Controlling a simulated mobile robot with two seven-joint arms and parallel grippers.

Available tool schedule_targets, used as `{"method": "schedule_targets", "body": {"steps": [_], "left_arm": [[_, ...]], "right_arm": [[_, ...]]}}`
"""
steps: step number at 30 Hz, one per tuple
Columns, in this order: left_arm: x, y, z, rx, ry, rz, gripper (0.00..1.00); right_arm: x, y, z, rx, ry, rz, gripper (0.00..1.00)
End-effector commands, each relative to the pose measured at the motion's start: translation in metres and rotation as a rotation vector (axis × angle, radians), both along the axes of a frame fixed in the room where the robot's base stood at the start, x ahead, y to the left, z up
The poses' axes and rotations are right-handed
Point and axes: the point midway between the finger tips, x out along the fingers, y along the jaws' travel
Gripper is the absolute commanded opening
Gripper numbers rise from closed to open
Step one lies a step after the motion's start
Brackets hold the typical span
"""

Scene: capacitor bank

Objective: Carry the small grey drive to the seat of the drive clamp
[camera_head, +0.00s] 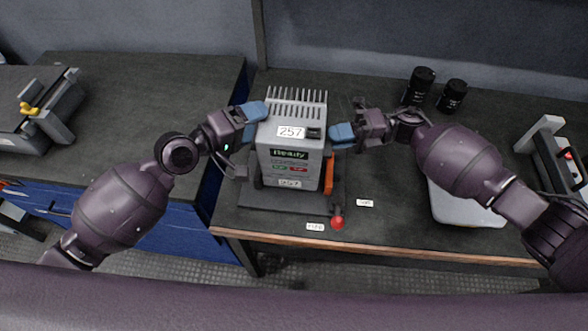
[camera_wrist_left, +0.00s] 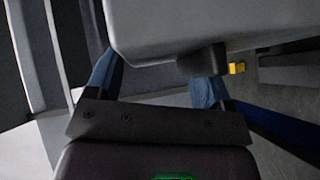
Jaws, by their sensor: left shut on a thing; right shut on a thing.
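The small grey drive (camera_head: 291,165), a boxy unit with fins on top, a "257" label and a "Ready" panel, stands upright over a dark base plate (camera_head: 245,198) on the bench. I cannot tell whether it touches the plate. My left gripper (camera_head: 256,110) is shut on its upper left side, and my right gripper (camera_head: 342,133) on its upper right side. In the left wrist view, the drive's pale grey body (camera_wrist_left: 220,22) fills the top, with blue fingers below it. A grey fixture (camera_head: 58,128) with a yellow lever stands far left; I cannot tell whether it is the clamp.
An orange lever (camera_head: 329,174) and a red knob (camera_head: 337,222) sit right of the drive. Two black cylinders (camera_head: 421,86) (camera_head: 453,95) stand behind right. A pale tray (camera_head: 450,208) lies under my right arm.

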Motion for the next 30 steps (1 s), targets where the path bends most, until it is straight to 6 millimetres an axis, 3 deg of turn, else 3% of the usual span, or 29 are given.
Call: {"method": "schedule_targets", "body": {"steps": [1, 11, 30], "left_arm": [[-0.001, -0.001, -0.003, 0.009, 0.005, -0.005, 0.06], [-0.002, -0.001, -0.003, 0.009, 0.005, -0.005, 0.06], [-0.002, -0.001, -0.02, 0.008, 0.004, -0.005, 0.06]], "right_arm": [[0.0, 0.004, 0.007, 0.013, -0.009, 0.008, 0.0], [0.0, 0.004, 0.006, 0.013, -0.009, 0.008, 0.0], [0.0, 0.004, -0.011, 0.013, -0.007, 0.007, 0.0]]}}
